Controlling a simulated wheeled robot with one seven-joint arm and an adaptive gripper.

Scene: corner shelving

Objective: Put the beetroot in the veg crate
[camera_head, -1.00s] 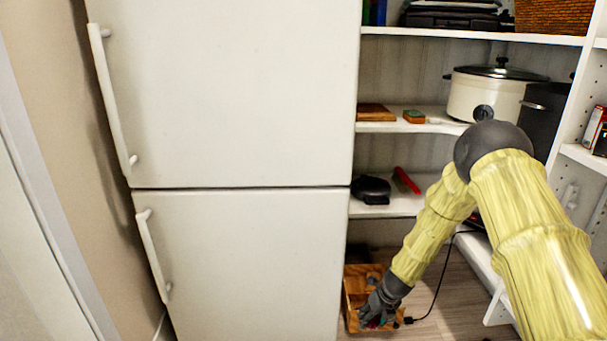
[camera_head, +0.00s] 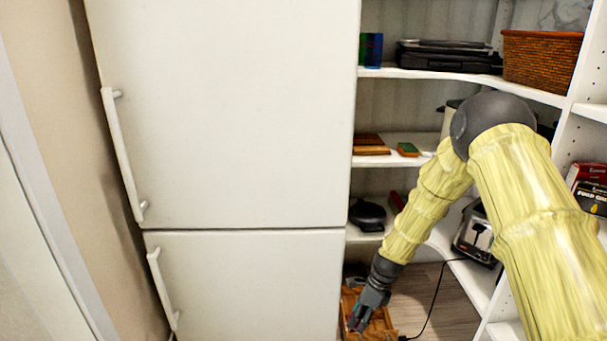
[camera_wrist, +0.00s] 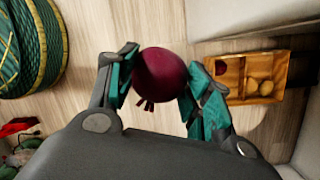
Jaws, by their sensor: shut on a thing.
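The beetroot (camera_wrist: 161,75) is a round, dark purple-red root with short stem stubs, seen in the wrist view. My gripper (camera_wrist: 160,82) is shut on it, with a teal finger pad on each side. In the head view my gripper (camera_head: 359,320) points down in front of a wooden crate (camera_head: 348,298) on the floor. The beetroot can hardly be made out there. In the wrist view the wooden crate (camera_wrist: 264,98) lies to the right of the beetroot, apart from it. It holds a few roundish items, one dark red and others tan.
A green woven basket (camera_wrist: 28,45) stands on the floor at the wrist view's left. Red and green items (camera_wrist: 20,140) lie below it. The white fridge (camera_head: 240,280) stands left of the crate. Shelves (camera_head: 370,232) rise behind, with a toaster (camera_head: 476,236) and its cord.

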